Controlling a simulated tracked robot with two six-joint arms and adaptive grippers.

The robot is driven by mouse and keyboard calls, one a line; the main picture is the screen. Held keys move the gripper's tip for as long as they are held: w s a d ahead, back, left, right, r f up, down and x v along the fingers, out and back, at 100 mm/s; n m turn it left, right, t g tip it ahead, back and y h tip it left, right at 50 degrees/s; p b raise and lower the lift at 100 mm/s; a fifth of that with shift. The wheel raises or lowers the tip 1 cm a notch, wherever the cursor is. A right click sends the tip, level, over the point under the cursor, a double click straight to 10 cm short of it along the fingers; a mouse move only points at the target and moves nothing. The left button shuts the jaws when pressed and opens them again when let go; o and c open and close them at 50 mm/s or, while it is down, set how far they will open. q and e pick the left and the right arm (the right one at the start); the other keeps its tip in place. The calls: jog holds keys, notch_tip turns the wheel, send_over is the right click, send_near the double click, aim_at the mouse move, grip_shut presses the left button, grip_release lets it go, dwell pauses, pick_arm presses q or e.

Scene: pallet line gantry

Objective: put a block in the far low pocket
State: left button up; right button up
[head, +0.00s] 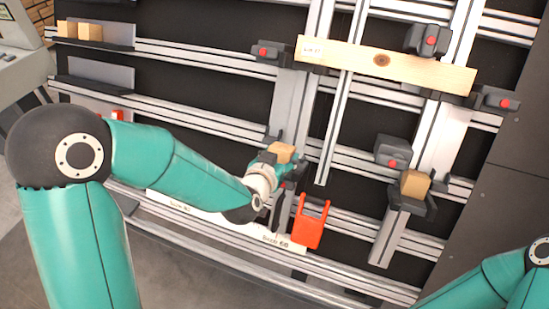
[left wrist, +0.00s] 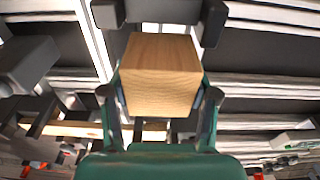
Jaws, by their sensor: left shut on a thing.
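My left gripper (head: 283,160) is shut on a light wooden block (head: 281,152) in front of the lower middle of the rail frame. In the left wrist view the same block (left wrist: 160,75) sits between the two fingers of the gripper (left wrist: 160,98). A dark two-pronged bracket (left wrist: 104,14) shows just past the block; whether they touch I cannot tell. Another wooden block (head: 414,183) rests in a dark pocket (head: 410,204) at the lower right. Which pocket is the far low one I cannot tell. My right gripper is out of view.
A long wooden plank (head: 381,62) lies across the upper frame between dark clamps with red buttons. Two spare blocks (head: 78,30) sit on a grey plate at the upper left.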

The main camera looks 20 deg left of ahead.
pick_arm(q)
jog(key=shift+f+b+x, duration=0.2)
jog(key=shift+b+x, duration=0.55)
jog(key=shift+x, duration=1.5)
jog(key=shift+f+b+x, duration=0.2)
jog(key=shift+b+x, duration=0.55)
jog(key=shift+x, duration=1.5)
jog(key=shift+s, duration=0.15)
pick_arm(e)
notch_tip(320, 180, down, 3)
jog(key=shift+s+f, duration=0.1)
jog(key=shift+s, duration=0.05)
pick_arm(q)
jog(key=shift+r, duration=0.1)
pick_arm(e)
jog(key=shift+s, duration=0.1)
pick_arm(q)
jog(key=shift+d+b, duration=0.15)
jog(key=shift+b, duration=0.15)
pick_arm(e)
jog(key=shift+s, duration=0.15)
pick_arm(q)
jog(key=shift+w, duration=0.25)
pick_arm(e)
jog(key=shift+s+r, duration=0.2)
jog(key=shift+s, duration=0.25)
